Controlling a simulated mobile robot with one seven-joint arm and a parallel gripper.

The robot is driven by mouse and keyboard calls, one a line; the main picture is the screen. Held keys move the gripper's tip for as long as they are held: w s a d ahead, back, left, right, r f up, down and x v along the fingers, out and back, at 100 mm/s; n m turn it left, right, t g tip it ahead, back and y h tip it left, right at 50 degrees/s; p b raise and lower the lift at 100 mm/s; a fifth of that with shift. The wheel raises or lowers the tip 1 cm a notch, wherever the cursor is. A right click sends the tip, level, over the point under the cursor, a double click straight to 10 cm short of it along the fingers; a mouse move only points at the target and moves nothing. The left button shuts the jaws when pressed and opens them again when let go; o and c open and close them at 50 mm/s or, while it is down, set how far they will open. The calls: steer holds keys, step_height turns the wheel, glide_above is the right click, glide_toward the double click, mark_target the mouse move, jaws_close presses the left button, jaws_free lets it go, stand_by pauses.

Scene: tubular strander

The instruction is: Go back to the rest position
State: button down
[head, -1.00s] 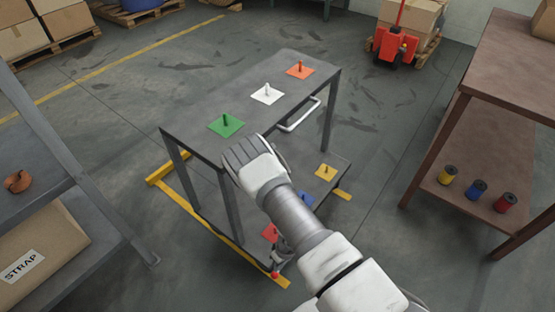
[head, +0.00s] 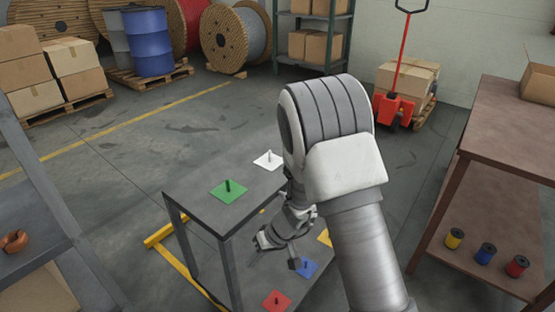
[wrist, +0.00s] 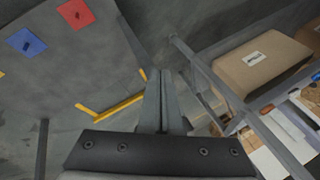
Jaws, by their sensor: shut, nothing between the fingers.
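My gripper (head: 254,260) is in front of the grey two-level cart (head: 204,212), below its top and near the lower-shelf plates. In the wrist view its two fingers (wrist: 160,76) are together and empty. The cart top bears a green plate (head: 228,191) and a white plate (head: 268,160), each with an upright peg. On the lower shelf are a red plate (head: 276,301), a blue plate (head: 307,267) and a yellow plate (head: 324,237). My raised arm hides the cart's far right part.
A brown table (head: 508,127) at right has yellow (head: 454,238), blue (head: 485,254) and red (head: 516,266) spools on its lower shelf. A grey rack (head: 60,215) stands at left; a cardboard box (wrist: 266,62) shows in the wrist view. Yellow floor rails (head: 182,266) edge the cart.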

steer(key=s+d+r+m+t, duration=0.1)
steer(key=s+d+r, duration=0.2)
steer(key=r, duration=0.7)
steer(key=s+d+r, duration=0.2)
steer(key=d+r, duration=0.1)
steer(key=r, duration=0.8)
steer(key=s+d+r+m+t+h, duration=0.4)
steer(key=s+d+r+h, duration=0.2)
steer(key=s+d+r, duration=0.65)
step_height(320, 180, up, 15)
steer(key=s+d+p, duration=0.1)
steer(key=d+p, duration=0.1)
steer(key=p, duration=1.5)
steer(key=shift+s, duration=0.35)
steer(key=shift+d+m, duration=0.15)
steer(key=shift+m, duration=0.15)
